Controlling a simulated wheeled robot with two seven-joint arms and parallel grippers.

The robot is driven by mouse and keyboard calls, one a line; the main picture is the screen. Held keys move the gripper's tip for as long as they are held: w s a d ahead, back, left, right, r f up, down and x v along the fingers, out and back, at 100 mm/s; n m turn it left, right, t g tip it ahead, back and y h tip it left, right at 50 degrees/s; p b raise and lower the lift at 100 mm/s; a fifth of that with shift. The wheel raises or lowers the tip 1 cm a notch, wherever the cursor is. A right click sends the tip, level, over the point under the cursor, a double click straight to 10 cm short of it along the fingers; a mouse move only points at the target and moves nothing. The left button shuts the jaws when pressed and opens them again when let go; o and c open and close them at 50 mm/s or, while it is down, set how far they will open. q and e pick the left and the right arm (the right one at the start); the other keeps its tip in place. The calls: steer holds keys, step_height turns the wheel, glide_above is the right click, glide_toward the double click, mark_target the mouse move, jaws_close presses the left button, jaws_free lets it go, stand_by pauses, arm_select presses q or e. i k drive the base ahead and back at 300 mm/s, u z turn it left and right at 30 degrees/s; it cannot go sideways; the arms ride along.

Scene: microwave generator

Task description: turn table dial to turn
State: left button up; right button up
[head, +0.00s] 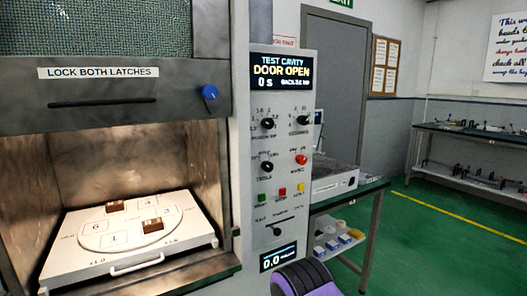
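The control panel (282,150) stands right of the open cavity. Its lower-left black knob (266,167) has a small label that seems to read TABLE; its pointer setting is too small to read. Two more black knobs, the upper left (268,123) and upper right (302,120), sit above, and a red knob (301,160) sits to its right. The display (281,71) reads TEST CAVITY, DOOR OPEN, 0 s. A purple and black ribbed part, seemingly of my arm, shows at the bottom below the panel, apart from the knobs. Neither gripper's fingers show.
Green, red and yellow buttons (282,192) and a slider (280,228) lie below the knobs. In the cavity, a white tray (68,272) carries two brown blocks (152,225). The raised door (100,98) has a blue latch knob (209,92). A bench (372,188) stands behind right.

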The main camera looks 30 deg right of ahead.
mark_target(267, 166)
steer(key=k, duration=1.05)
steer(key=z, duration=1.1)
steer(key=i, duration=1.2)
steer(key=z, duration=0.05)
